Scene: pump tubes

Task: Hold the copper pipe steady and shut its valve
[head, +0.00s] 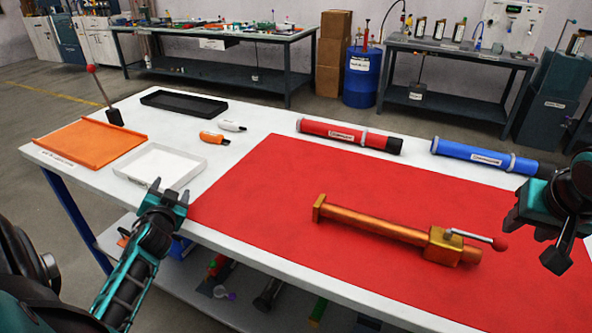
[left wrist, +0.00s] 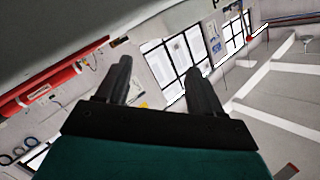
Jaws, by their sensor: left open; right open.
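The copper pipe (head: 375,223) lies on the red mat (head: 270,215) on the white table, with a flange at its left end. Its valve block (head: 443,244) is near the right end. A lever with a red knob (head: 499,244) extends right from the block, roughly along the pipe. My left gripper (head: 168,192) is open and empty at the table's front left edge, well apart from the pipe. In the left wrist view its two fingers (left wrist: 160,85) are apart with nothing between them. My right gripper (head: 528,228) is open, to the right of the red knob and apart from it.
A red tube (head: 345,134) and a blue tube (head: 480,156) lie along the back of the table. An orange tray (head: 80,145), a white tray (head: 160,167) and a black tray (head: 183,102) are at the left. The mat around the pipe is clear.

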